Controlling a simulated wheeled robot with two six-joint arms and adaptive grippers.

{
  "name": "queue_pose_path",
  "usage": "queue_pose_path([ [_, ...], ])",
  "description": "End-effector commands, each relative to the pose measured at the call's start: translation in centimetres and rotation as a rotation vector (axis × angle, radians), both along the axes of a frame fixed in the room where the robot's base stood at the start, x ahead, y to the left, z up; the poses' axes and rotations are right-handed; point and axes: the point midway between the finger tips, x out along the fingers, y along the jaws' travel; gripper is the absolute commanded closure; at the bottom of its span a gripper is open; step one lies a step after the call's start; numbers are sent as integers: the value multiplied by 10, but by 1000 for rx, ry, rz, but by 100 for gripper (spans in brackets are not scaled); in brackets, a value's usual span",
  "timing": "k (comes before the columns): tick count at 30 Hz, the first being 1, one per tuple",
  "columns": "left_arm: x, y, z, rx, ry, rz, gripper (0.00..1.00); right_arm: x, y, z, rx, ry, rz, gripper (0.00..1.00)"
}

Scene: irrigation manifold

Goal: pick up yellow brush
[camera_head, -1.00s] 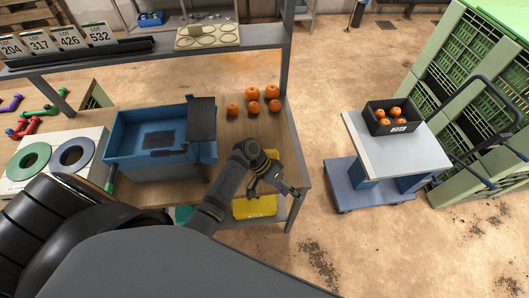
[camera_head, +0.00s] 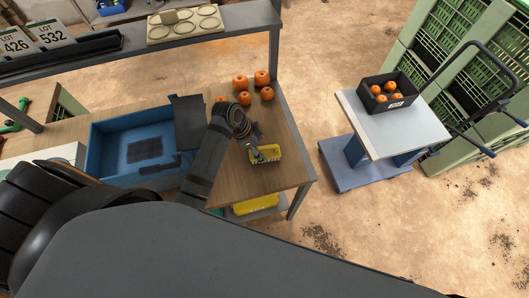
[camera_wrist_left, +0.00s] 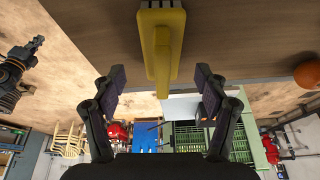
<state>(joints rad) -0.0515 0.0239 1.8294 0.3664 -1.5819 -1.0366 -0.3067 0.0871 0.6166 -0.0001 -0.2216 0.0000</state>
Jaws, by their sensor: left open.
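The yellow brush (camera_head: 267,155) lies on the wooden table near its right end. In the left wrist view the brush (camera_wrist_left: 162,40) has a pale bristle or base part at the top and a yellow handle pointing down between my fingers. My left gripper (camera_head: 256,152) is over the brush in the head view and hides part of it. In the wrist view its fingers (camera_wrist_left: 161,80) are apart, one each side of the handle, with visible gaps. A dark arm end at the wrist view's left edge looks like my right gripper (camera_wrist_left: 30,65); its jaws are unclear.
Several oranges (camera_head: 240,82) sit behind the brush. A blue tub (camera_head: 103,150) with a dark panel (camera_head: 187,122) stands to the left. A yellow container (camera_head: 255,203) is on the lower shelf. A trolley (camera_head: 390,123) carries a black crate (camera_head: 372,88) of oranges. Floor between is clear.

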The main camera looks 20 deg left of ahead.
Motion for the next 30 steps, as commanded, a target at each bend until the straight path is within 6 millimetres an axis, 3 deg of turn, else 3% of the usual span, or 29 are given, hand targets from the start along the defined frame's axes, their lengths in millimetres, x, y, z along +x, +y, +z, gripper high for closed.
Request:
queue_pose_path([
  [7,5,-12,-12,-4,4,1,26,6,-1,12,-1,-8,1,100],
  [15,15,-29,-47,-1,2,0,26,8,11,21,13,-14,-4,100],
  [22,15,-29,-50,0,0,1,26,8,11,20,13,-13,-4,100],
  [30,15,-29,-50,0,0,1,63,8,8,21,10,-13,-2,100],
])
